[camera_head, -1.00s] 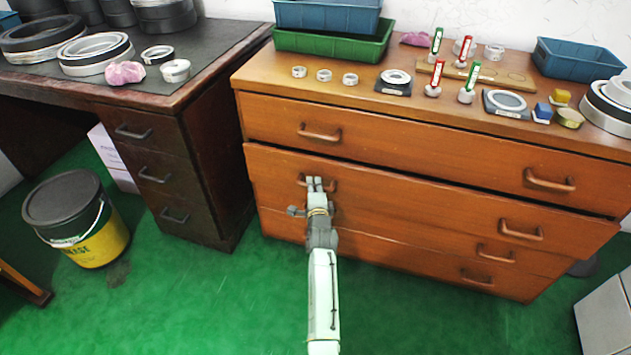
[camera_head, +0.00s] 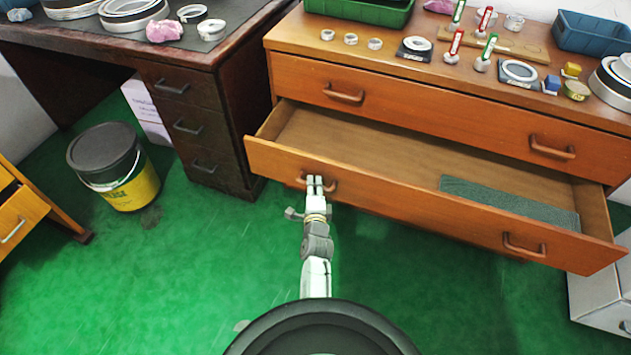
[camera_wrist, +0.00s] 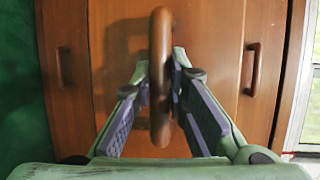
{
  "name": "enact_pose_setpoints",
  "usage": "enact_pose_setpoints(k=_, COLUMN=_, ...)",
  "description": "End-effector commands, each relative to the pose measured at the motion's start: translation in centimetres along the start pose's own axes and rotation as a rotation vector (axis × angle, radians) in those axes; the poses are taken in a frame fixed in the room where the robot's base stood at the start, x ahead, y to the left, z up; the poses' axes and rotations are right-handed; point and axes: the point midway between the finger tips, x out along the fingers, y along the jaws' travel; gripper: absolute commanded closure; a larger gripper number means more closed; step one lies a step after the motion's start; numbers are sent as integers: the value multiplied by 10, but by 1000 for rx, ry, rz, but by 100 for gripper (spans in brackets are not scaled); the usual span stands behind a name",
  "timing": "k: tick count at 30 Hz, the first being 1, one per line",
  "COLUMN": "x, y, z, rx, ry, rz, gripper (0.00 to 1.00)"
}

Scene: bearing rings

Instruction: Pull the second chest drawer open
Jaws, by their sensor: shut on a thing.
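The chest of drawers (camera_head: 440,113) is brown wood. Its second drawer (camera_head: 420,205) stands well open, and its inside shows a bare bottom with a dark green ribbed mat (camera_head: 510,203) at the right. My gripper (camera_head: 315,183) is shut on the left handle of this drawer. The handle (camera_wrist: 160,75) also shows in the wrist view, upright between the two fingers of my gripper (camera_wrist: 160,85). The drawer's right handle (camera_head: 524,246) is free. The top drawer (camera_head: 440,118) is shut. The lower drawers are mostly hidden behind the open one.
A dark desk (camera_head: 190,110) stands left of the chest. A black and yellow bucket (camera_head: 120,175) and an orange drawer unit (camera_head: 22,220) are at the left. A white cabinet (camera_head: 600,295) stands at the right, close to the drawer's right end. Green floor in front is clear.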

Motion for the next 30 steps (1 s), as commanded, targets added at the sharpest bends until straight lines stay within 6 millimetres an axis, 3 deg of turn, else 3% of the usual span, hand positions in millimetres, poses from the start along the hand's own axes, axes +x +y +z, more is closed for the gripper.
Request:
enact_pose_setpoints(k=8, x=0, y=0, z=-1, rx=-2, ry=1, rz=0, gripper=100)
enact_pose_setpoints(k=9, x=0, y=0, z=-1, rx=-2, ry=1, rz=0, gripper=86)
enact_pose_setpoints(k=13, x=0, y=0, z=-1, rx=-1, ry=1, rz=0, gripper=77)
enact_pose_setpoints(k=23, x=0, y=-2, z=0, rx=0, ry=0, rz=-1, gripper=77)
enact_pose_setpoints(k=30, x=-5, y=-32, z=-1, rx=0, ry=5, rz=-9, gripper=77)
